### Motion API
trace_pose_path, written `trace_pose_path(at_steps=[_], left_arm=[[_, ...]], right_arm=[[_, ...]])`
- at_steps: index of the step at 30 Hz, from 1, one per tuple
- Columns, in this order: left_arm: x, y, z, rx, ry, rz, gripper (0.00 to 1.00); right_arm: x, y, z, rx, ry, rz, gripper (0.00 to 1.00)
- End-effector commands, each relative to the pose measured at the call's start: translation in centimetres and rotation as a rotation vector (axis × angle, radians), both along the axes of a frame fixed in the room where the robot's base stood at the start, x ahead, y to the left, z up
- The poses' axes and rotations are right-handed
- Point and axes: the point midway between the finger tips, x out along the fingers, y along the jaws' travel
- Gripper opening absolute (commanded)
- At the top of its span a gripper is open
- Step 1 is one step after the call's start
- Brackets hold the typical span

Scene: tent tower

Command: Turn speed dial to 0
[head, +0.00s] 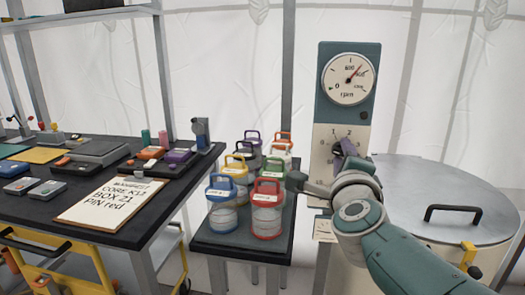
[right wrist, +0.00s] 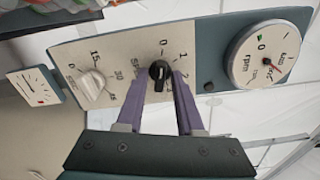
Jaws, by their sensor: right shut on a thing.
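The speed dial is a small black knob (right wrist: 158,72) on a pale panel (right wrist: 130,65), with 0, 1, 2 and 3 printed around it. Its white mark is too small to read surely. My right gripper (right wrist: 158,80) has its purple fingers closed on either side of the knob. My left gripper is not in view.
A white timer knob (right wrist: 97,85) sits beside the speed dial on the panel. A large lidded drum (head: 440,195) stands at the right. Several coloured-lid cans (head: 222,215) stand on a small dark table left of the panel. A workbench (head: 120,155) is further left.

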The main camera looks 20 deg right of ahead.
Motion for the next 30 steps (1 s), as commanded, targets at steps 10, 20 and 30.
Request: trace_pose_path(at_steps=[10,20,30], left_arm=[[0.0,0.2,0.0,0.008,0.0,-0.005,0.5],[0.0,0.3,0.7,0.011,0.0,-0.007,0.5],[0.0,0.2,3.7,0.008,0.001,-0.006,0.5]], right_arm=[[0.0,0.0,0.1,-0.003,-0.001,0.0,0.45],[-0.7,0.4,0.2,-0.001,0.002,0.001,0.45],[-6.2,3.8,0.3,0.0,0.004,0.0,0.45]])
